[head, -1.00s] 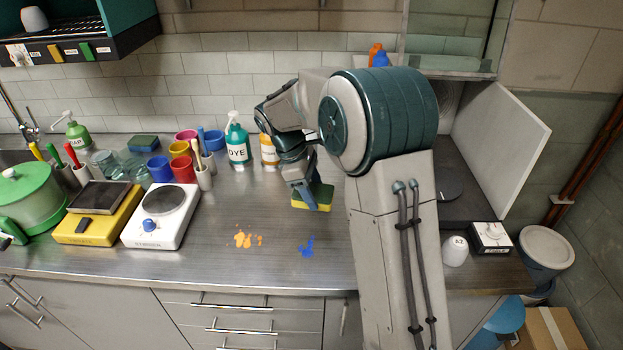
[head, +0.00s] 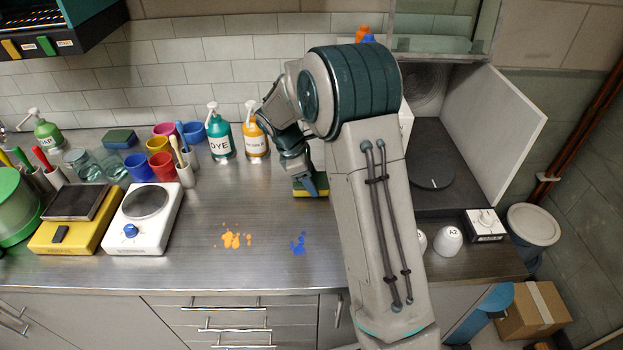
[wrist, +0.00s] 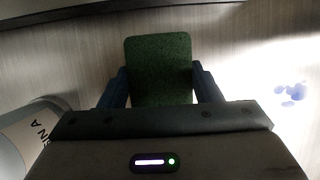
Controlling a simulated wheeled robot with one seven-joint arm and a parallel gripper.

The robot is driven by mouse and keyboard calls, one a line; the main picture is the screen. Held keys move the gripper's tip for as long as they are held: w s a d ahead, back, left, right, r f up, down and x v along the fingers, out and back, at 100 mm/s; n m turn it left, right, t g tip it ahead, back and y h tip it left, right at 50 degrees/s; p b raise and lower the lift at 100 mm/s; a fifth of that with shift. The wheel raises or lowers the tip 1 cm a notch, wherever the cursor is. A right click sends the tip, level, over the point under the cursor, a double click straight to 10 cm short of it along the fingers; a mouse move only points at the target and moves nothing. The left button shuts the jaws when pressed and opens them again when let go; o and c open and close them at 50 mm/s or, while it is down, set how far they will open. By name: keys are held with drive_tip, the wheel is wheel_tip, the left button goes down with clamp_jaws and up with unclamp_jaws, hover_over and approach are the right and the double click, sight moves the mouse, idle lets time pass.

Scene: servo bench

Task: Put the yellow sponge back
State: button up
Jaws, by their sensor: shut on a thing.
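The yellow sponge (head: 311,194) has a dark green scouring top and is at the middle of the bench, just left of my forearm. My gripper (head: 308,186) is shut on it from above. In the wrist view the green face of the sponge (wrist: 158,60) sits between the two dark blue fingers of my gripper (wrist: 160,88). My arm hides part of the bench to the right. I cannot tell whether the sponge touches the bench or hangs just above it.
Orange (head: 235,240) and blue (head: 298,243) splashes mark the bench in front. Dye bottle (head: 220,140) and orange bottle (head: 256,138) stand behind. A blue sponge (head: 119,139), coloured cups and two scales (head: 143,220) are at left. The front middle is otherwise clear.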

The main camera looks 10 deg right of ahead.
drive_tip(key=shift+f, duration=0.3)
drive_tip(key=shift+f, duration=0.1)
drive_tip(key=o, duration=1)
drive_tip(key=shift+c, duration=0.2)
drive_tip(key=shift+r, duration=0.2)
drive_tip(key=s+v, duration=0.1)
drive_tip(key=v, duration=1.1)
drive_tip(key=s+d+r+m+t+y, duration=0.1)
drive_tip(key=s+d+r+m, duration=0.15)
drive_tip(key=s, duration=0.35)
drive_tip(key=s+d+r+m+y, duration=0.1)
drive_tip(key=s+r+m, duration=0.25)
drive_tip(key=s, duration=0.25)
drive_tip(key=s+f+m+t+y, duration=0.2)
drive_tip(key=s+m, duration=0.7)
drive_tip(key=s, duration=0.6)
drive_tip(key=shift+d+f+m+t+b, duration=0.4)
drive_tip(key=shift+d+f, duration=0.1)
drive_tip(key=shift+f, duration=0.3)
